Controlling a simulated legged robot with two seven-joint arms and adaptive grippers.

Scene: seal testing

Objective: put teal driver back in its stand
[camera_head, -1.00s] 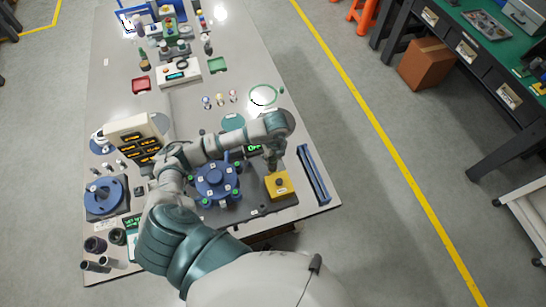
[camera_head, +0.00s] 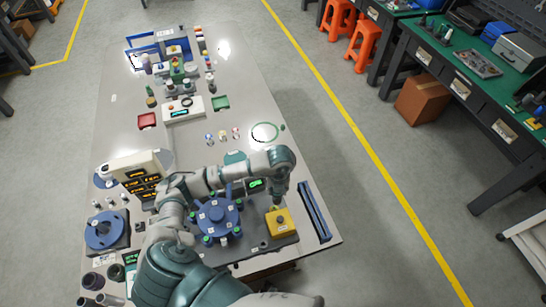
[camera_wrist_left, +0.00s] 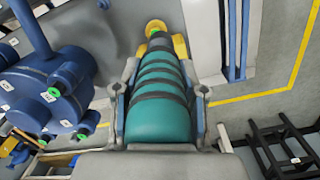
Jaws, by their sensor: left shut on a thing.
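The teal driver (camera_wrist_left: 158,118), with dark bands, lies lengthwise between the two fingers of my left gripper (camera_wrist_left: 160,92) in the left wrist view. The gripper is shut on its handle. The driver's far end points at a yellow block (camera_wrist_left: 180,46) with a round yellow part, which looks like its stand. In the head view, the yellow stand (camera_head: 281,224) is at the near right of the table, and my left gripper (camera_head: 277,198) is just above it. The handle hides the driver's tip, so I cannot tell whether it is in the stand. My right gripper is not in view.
A blue multi-armed fixture (camera_head: 217,216) stands just left of the stand. A long blue rail (camera_head: 314,211) lies to its right near the table edge. A lit green display (camera_head: 256,184) is behind. The table is clear around the green ring (camera_head: 266,132).

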